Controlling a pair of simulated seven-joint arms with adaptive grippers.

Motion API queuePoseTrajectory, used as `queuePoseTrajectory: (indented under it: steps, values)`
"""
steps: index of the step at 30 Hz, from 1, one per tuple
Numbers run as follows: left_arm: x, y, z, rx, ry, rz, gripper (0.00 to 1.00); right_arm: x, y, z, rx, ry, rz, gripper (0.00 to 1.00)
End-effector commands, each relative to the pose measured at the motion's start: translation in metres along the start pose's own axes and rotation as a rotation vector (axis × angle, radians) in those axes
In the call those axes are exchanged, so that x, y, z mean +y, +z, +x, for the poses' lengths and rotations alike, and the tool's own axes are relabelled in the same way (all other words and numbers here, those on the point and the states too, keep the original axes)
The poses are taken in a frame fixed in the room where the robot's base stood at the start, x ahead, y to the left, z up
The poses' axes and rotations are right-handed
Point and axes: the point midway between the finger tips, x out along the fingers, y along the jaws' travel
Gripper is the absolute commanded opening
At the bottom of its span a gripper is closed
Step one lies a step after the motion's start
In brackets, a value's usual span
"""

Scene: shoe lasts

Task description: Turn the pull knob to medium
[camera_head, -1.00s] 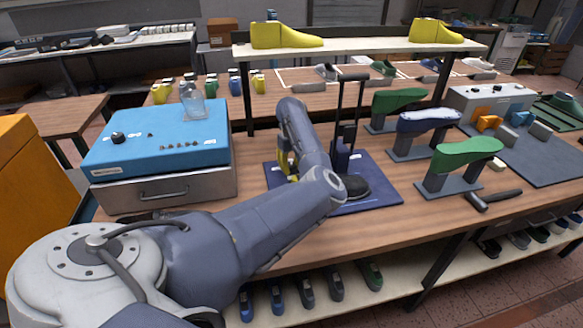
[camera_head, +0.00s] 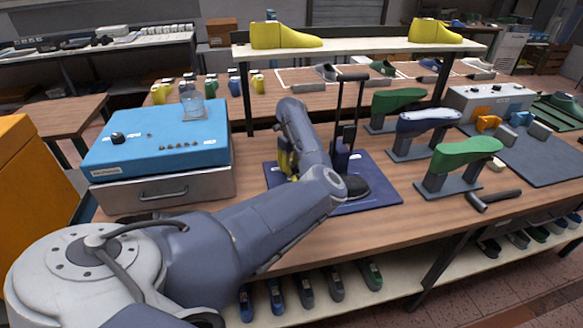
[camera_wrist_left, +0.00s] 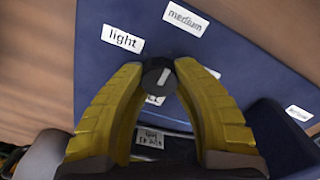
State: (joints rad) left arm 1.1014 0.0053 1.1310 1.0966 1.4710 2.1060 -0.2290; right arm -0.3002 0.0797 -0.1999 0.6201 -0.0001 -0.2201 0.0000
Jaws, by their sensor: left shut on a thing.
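The pull knob (camera_wrist_left: 159,73) is a small round black knob with a white pointer line, on a dark blue board (camera_wrist_left: 225,55). In the left wrist view the line slants up and right, roughly toward the "medium" label (camera_wrist_left: 185,19). The "light" label (camera_wrist_left: 122,40) lies up and left of the knob. A third label (camera_wrist_left: 299,113) at the right is hard to read. My left gripper (camera_wrist_left: 160,76) has its yellow fingertips closed on the knob from both sides. In the head view the gripper (camera_head: 285,160) is partly hidden by my arm, and the knob is hidden.
A blue box (camera_head: 160,140) is at left. Green lasts (camera_head: 465,155) on stands and a hammer (camera_head: 492,200) are at right.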

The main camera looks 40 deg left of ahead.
Motion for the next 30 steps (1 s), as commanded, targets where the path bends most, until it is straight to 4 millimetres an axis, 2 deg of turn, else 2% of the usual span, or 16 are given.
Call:
queuePoseTrajectory:
  steps: [2,3,9,20,23,30]
  values:
    - [0.000,-0.003,0.003,0.007,0.003,0.001,0.01,0.000,0.000,0.000,0.000,0.000,0.000,0.44]
    - [0.000,-0.003,0.003,0.007,0.003,0.001,0.36,0.000,0.000,0.000,0.000,0.000,0.000,0.44]
    - [0.000,-0.002,0.002,0.004,0.002,0.001,0.58,0.000,0.000,0.000,0.000,0.000,0.000,0.44]
    - [-0.001,-0.001,-0.006,0.002,-0.001,0.000,0.58,0.002,0.000,0.000,0.000,0.002,-0.001,0.44]
    - [-0.001,-0.001,-0.017,0.001,-0.002,0.001,0.58,0.001,0.000,0.000,0.000,0.001,-0.001,0.44]
    - [-0.001,-0.001,-0.059,0.001,-0.003,0.000,0.58,0.001,0.000,0.000,0.000,0.001,0.000,0.44]
